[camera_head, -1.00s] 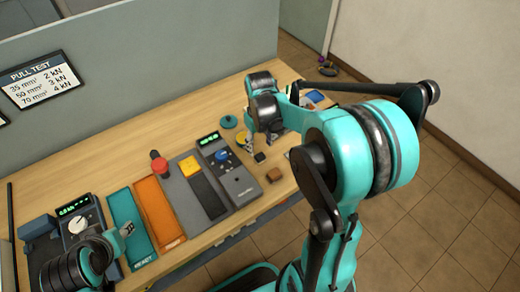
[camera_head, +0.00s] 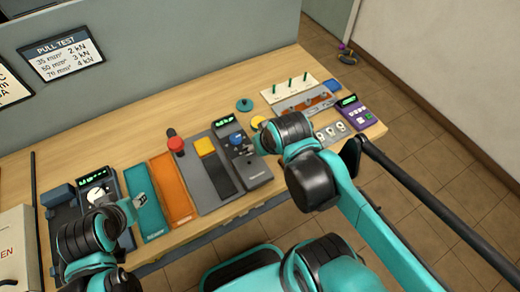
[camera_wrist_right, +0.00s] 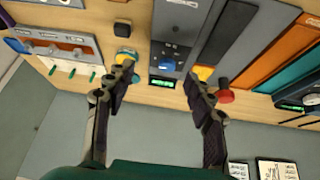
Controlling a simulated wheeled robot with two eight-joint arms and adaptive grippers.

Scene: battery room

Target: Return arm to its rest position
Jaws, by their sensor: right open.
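My right arm comes in from the lower right in the head view. My right gripper (camera_head: 248,148) is over the right edge of the grey meter with a blue knob (camera_head: 237,138). In the right wrist view this gripper (camera_wrist_right: 160,76) has its fingers wide apart with nothing held between them. The blue knob (camera_wrist_right: 167,63) shows between the fingers, beyond them. My left gripper (camera_head: 138,205) is low at the left, by the teal tray (camera_head: 147,217). Whether its fingers are open or shut is unclear.
The wooden bench (camera_head: 95,170) holds an orange tray (camera_head: 174,188), a red button (camera_head: 175,144), a yellow block (camera_head: 205,147) and a dial meter (camera_head: 97,190). At the right are a green-pegged board (camera_head: 290,88) and a purple device (camera_head: 355,113). A grey partition (camera_head: 180,60) stands behind.

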